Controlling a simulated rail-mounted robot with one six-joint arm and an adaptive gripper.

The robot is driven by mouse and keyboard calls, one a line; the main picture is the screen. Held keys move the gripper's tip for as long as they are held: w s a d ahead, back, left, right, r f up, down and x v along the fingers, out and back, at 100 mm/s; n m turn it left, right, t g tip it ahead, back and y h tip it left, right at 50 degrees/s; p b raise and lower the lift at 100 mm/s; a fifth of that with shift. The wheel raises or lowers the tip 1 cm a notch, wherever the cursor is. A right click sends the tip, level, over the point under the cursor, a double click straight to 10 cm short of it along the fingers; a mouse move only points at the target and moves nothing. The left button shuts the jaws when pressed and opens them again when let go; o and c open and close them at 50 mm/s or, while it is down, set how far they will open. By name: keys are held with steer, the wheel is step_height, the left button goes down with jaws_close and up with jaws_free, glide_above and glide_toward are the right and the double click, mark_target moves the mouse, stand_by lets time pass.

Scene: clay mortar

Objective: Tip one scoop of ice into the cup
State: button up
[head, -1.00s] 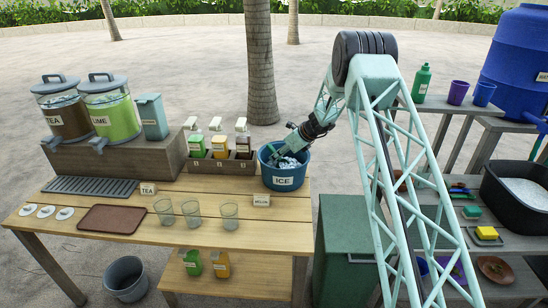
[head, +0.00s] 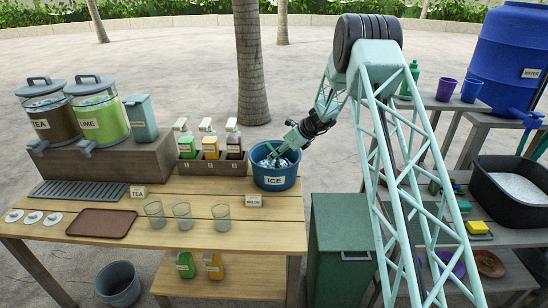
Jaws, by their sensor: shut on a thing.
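The blue ice bucket (head: 275,183), labelled ICE, stands at the right end of the wooden counter with clear ice (head: 276,163) inside. My gripper (head: 291,144) reaches down over its rim from the upper right. It is shut on what looks like the ice scoop; the held part is small and mostly hidden by the fingers and bucket. I cannot tell whether the scoop carries ice. Three clear cups stand upright on the counter, apparently empty: a left cup (head: 155,214), a middle cup (head: 183,216) and a right cup (head: 222,217), all left of the bucket.
A MELON card (head: 253,201) stands in front of the bucket. A bottle rack (head: 212,167) stands just left of it. A brown tray (head: 103,223) and TEA card (head: 137,191) lie further left. The counter between cups and bucket is mostly clear. Tea and lime dispensers stand back left.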

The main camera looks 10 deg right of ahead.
mark_target(268, 144)
steer(key=shift+r+p, duration=2.7)
steer(key=shift+r, duration=1.6)
steer(key=shift+p, duration=0.6)
steer(key=r+g+p, duration=0.1)
steer(key=p, duration=0.7)
steer(key=w+a+h+p, duration=0.1)
steer(key=p, duration=0.7)
steer(key=shift+r+g+h+p, duration=0.3)
steer(key=shift+r+g, duration=0.1)
steer(key=shift+a, duration=0.15)
steer(key=shift+w+a+r+g+h+p, duration=0.15)
steer(key=shift+r+g+h+p, duration=0.2)
steer(key=shift+p, duration=0.25)
steer(key=shift+w+a+r+h, duration=0.1)
steer(key=shift+w+h, duration=0.05)
steer(key=shift+h, duration=0.1)
